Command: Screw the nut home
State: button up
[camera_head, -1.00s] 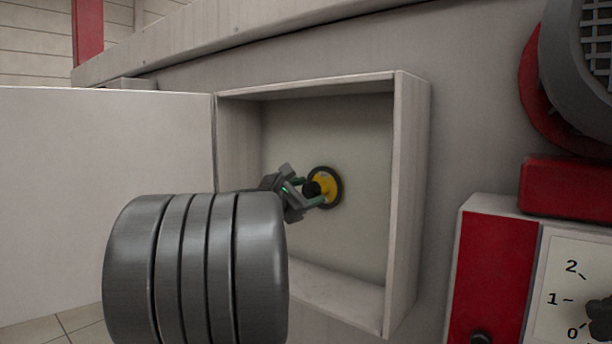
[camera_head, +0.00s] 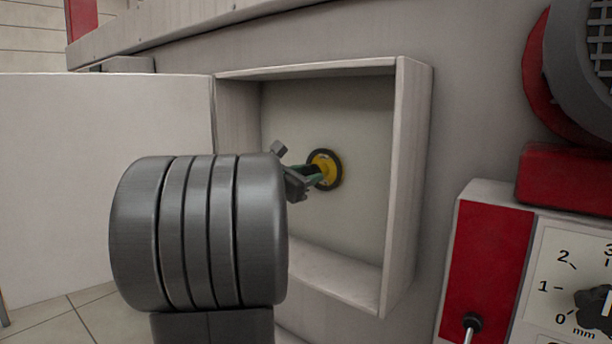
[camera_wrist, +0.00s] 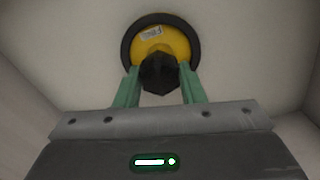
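The dark, faceted nut (camera_wrist: 159,74) sits in front of a yellow disc (camera_wrist: 160,42) with a black rim and a small white label. The disc also shows in the head view on the back wall of the open box (camera_head: 327,168). My gripper (camera_wrist: 160,80) has its two green fingers on either side of the nut, with no clear gap between them and it. It appears shut on the nut. In the head view my gripper (camera_head: 314,177) reaches into the box from the left, and the nut is mostly hidden by the fingers. The nut's thread is hidden.
The box (camera_head: 408,180) has raised walls around the disc, with free room inside. A white door panel (camera_head: 105,180) stands open on the left. A red and white dial panel (camera_head: 492,255) and a red-grey motor (camera_head: 580,80) are on the right.

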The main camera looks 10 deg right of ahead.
jog(key=c, duration=0.3)
jog(key=m+b, duration=0.4)
jog(key=b, duration=0.1)
jog(key=m+b, duration=0.4)
jog(key=b, duration=0.1)
jog(key=m+b, duration=0.4)
jog(key=b, duration=0.1)
jog(key=shift+f+m, duration=0.25)
jog(key=shift+m, duration=0.15)
jog(key=o, duration=1.1)
jog(key=shift+r+p, duration=0.3)
jog(key=shift+o, duration=0.2)
jog(key=shift+b+v, duration=0.6)
jog(key=shift+v, duration=2.4)
jog(key=shift+w+d, duration=0.1)
